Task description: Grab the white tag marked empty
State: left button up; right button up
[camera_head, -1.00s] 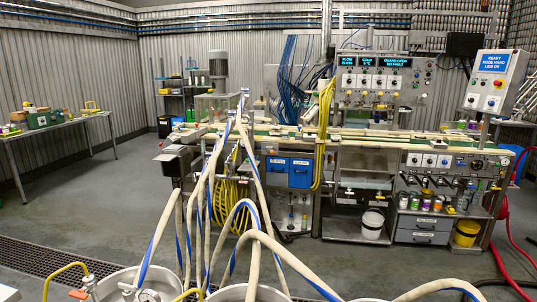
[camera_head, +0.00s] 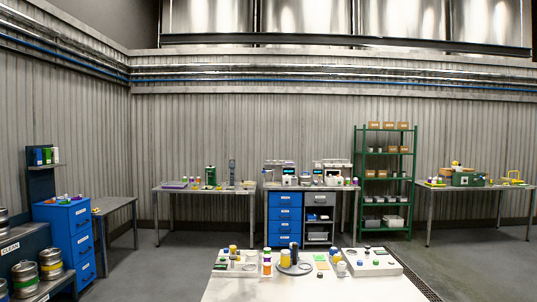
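I cannot make out a white tag marked empty in the head view. A white label reading CLEAN (camera_head: 10,248) is on the dark rack at the far left, above metal kegs (camera_head: 25,275). Small white labels on the blue cabinet (camera_head: 68,235) and the blue drawers (camera_head: 284,212) are too small to read. Neither of my grippers shows.
A pale table (camera_head: 300,291) stands in front at the bottom, with cups, trays and small parts along its far edge. Workbenches (camera_head: 200,188) line the back wall. A green shelf (camera_head: 385,150) holds boxes. Grey floor (camera_head: 460,262) is open at the right.

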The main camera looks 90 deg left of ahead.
aim_at(55, 160)
jog(key=u, duration=2.05)
jog(key=j+u, duration=0.1)
jog(key=u, duration=0.3)
jog(key=i+u, duration=0.15)
jog(key=u, duration=0.3)
jog(key=i+j+u, duration=0.1)
jog(key=u, duration=0.3)
jog(key=i+u, duration=0.15)
jog(key=u, duration=0.3)
jog(key=i+u, duration=0.1)
jog(key=u, duration=0.3)
jog(key=i+l, duration=0.1)
jog(key=i, duration=0.6)
jog(key=i+l, duration=0.1)
jog(key=i, duration=0.6)
jog(key=i+l, duration=0.1)
jog(key=i, duration=0.65)
jog(key=i+l, duration=0.1)
jog(key=i, duration=0.6)
